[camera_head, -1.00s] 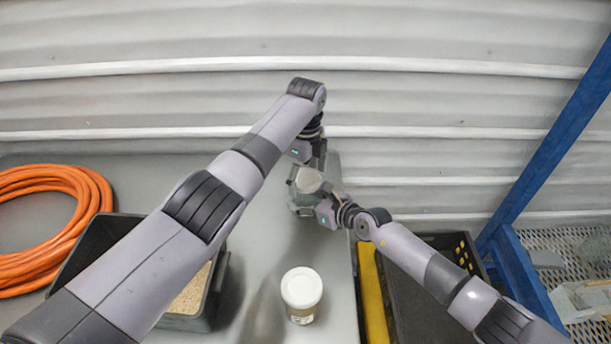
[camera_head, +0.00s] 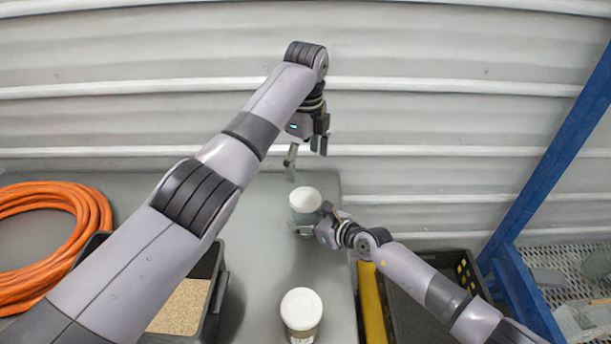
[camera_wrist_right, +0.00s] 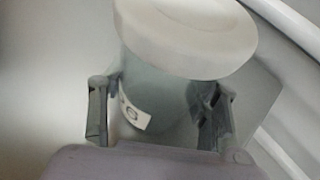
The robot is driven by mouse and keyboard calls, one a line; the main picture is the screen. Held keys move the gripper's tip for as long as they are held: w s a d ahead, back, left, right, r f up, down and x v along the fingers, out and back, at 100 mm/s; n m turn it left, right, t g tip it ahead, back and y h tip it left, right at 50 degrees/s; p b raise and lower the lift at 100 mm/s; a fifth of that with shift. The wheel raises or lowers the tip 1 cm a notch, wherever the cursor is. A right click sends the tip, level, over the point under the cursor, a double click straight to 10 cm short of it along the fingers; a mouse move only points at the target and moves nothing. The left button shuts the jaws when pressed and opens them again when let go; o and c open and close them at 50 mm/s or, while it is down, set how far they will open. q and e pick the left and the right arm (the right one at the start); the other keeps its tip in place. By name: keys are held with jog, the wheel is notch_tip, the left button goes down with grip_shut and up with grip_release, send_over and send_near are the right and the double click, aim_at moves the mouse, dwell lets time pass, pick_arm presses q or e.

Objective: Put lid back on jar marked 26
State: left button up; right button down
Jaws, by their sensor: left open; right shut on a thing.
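A grey-green jar with a white lid (camera_head: 305,198) on top stands on the grey table, below my left gripper. My right gripper (camera_head: 314,222) is shut around its body from the right. In the right wrist view the white lid (camera_wrist_right: 188,35) covers the jar's mouth and the jar body (camera_wrist_right: 160,95) sits between the fingers of the right gripper (camera_wrist_right: 158,115). A white label on the body is partly visible; its full number cannot be read. My left gripper (camera_head: 306,155) is open and empty above the jar, apart from the lid.
Another white-lidded jar (camera_head: 301,312) stands nearer on the table. A dark bin (camera_head: 213,300) with grainy material is at left, partly behind my left arm. An orange hose coil (camera_head: 95,215) lies far left. A black crate (camera_head: 462,275) and yellow bar (camera_head: 373,305) are at right.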

dwell(0.3)
jog(key=shift+c, duration=2.4)
grip_release()
jog(key=v, duration=1.1)
jog(key=shift+s+d+r, duration=0.1)
jog(key=shift+s+d, duration=0.05)
jog(key=shift+d, duration=0.05)
jog(key=shift+s+d+r, duration=0.15)
